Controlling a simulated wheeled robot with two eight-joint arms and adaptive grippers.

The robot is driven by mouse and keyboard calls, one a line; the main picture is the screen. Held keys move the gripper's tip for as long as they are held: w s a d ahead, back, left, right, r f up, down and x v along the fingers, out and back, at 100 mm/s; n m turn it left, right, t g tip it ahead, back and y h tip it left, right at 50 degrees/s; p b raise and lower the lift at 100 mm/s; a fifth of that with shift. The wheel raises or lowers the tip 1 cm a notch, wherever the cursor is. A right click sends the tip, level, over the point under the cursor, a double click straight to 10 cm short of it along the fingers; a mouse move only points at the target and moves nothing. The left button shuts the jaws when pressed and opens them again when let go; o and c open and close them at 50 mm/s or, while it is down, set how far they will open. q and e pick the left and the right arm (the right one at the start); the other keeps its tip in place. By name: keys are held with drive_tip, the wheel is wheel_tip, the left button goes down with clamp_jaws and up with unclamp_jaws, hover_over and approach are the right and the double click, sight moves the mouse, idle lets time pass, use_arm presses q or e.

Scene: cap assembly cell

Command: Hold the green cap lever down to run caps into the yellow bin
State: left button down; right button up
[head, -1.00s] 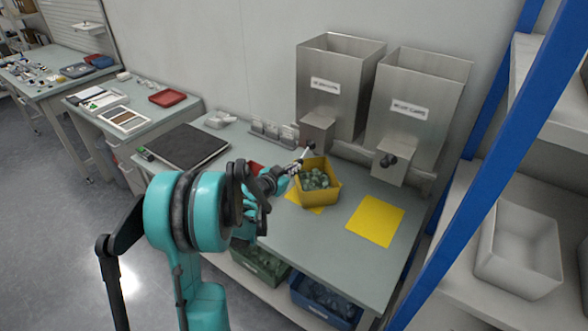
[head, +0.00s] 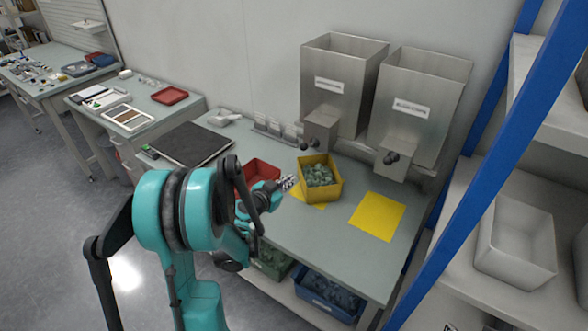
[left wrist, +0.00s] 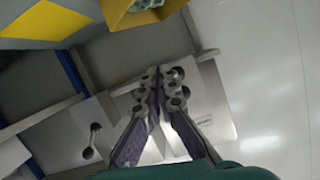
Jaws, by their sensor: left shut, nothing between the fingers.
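The yellow bin (head: 323,195) stands on the bench below the left metal hopper, filled with greenish caps (head: 320,175). The lever with dark knobs (head: 309,145) sticks out from that hopper's outlet, above and behind the bin. My left gripper (head: 290,183) is shut and empty, just left of the bin and apart from the lever. In the left wrist view its closed fingers (left wrist: 160,88) hide part of the hopper front, and the bin (left wrist: 117,14) shows at the top edge. My right gripper is not in view.
A second hopper (head: 412,105) with its own lever (head: 390,158) stands to the right, with a bare yellow mat (head: 377,217) below. A red bin (head: 262,170) sits left of the yellow one. Green and blue bins (head: 325,295) are under the bench. A blue post (head: 470,165) bounds the right.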

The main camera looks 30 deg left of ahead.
use_arm(q)
drive_tip(key=s, duration=0.1)
drive_tip(key=s+f, duration=0.1)
drive_tip(key=s, duration=0.1)
drive_tip(key=shift+s+a+f, duration=0.1)
drive_tip(key=shift+s+f, duration=0.05)
idle(0.6)
drive_tip(key=s+d+r+g+h, duration=0.15)
drive_tip(key=s+d, duration=0.25)
drive_tip(key=d, duration=0.4)
drive_tip(key=s+d+r+g, duration=0.3)
drive_tip(key=s+d, duration=0.1)
drive_tip(key=d, duration=0.4)
drive_tip(key=s+d+n+g+y, duration=0.2)
drive_tip(key=s+d+g, duration=0.1)
drive_tip(key=s, duration=1.1)
drive_tip(key=shift+d+n, duration=0.3)
